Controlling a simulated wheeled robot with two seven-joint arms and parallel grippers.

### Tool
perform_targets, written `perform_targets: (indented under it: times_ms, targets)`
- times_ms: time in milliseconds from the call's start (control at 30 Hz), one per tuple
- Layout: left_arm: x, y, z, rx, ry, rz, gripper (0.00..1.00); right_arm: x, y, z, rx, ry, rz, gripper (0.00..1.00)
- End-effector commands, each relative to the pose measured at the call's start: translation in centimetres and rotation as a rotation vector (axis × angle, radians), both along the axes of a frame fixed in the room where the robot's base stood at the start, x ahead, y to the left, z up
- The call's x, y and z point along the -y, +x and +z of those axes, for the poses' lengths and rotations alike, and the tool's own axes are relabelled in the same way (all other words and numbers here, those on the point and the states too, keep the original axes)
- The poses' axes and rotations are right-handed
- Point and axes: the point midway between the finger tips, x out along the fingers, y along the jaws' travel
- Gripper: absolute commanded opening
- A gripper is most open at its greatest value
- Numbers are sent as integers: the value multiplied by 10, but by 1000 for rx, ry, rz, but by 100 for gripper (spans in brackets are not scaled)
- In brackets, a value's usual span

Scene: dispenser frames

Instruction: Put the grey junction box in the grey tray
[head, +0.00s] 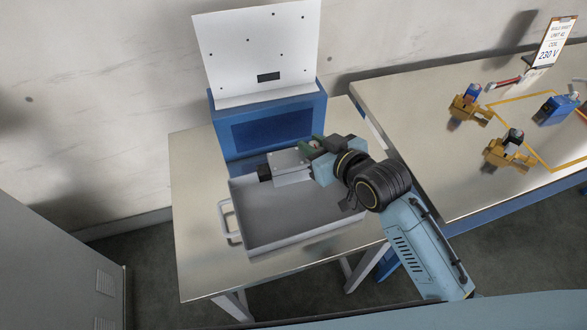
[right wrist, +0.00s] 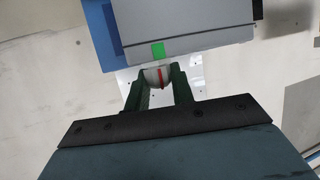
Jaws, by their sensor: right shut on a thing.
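The grey junction box (head: 290,168) is in my right gripper (head: 309,151), over the back part of the grey tray (head: 300,216). A dark block shows at its left end. I cannot tell whether it touches the tray. In the right wrist view, the box (right wrist: 185,30) has a green square on its face. My right gripper (right wrist: 160,74) is shut on a short white round part with a red stripe at the box's near edge. The tray has a handle on its left and looks otherwise empty. My left gripper is not in view.
A blue unit (head: 270,133) with a white back panel (head: 257,52) stands behind the tray. On the right table (head: 420,130) are orange-brown holders (head: 508,153), a blue device (head: 558,108), a red-handled tool (head: 505,82) and a sign (head: 553,42) reading 230 V.

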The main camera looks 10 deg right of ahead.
Motion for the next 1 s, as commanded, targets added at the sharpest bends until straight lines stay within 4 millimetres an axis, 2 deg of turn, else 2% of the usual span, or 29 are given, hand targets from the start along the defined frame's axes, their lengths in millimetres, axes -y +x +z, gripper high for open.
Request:
perform_targets:
  times_ms: [100, 300, 467, 700, 1000]
  targets:
    - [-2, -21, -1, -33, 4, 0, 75, -1, 0, -18, -6, -1, 6, 0]
    - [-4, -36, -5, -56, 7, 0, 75, -1, 0, -53, -3, -1, 4, 0]
    - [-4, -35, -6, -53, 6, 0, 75, -1, 0, -67, -1, 0, 4, 0]
    - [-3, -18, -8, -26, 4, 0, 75, -1, 0, -97, 0, 1, 4, 0]
    - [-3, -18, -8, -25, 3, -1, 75, -1, 0, -98, 1, 0, 4, 0]
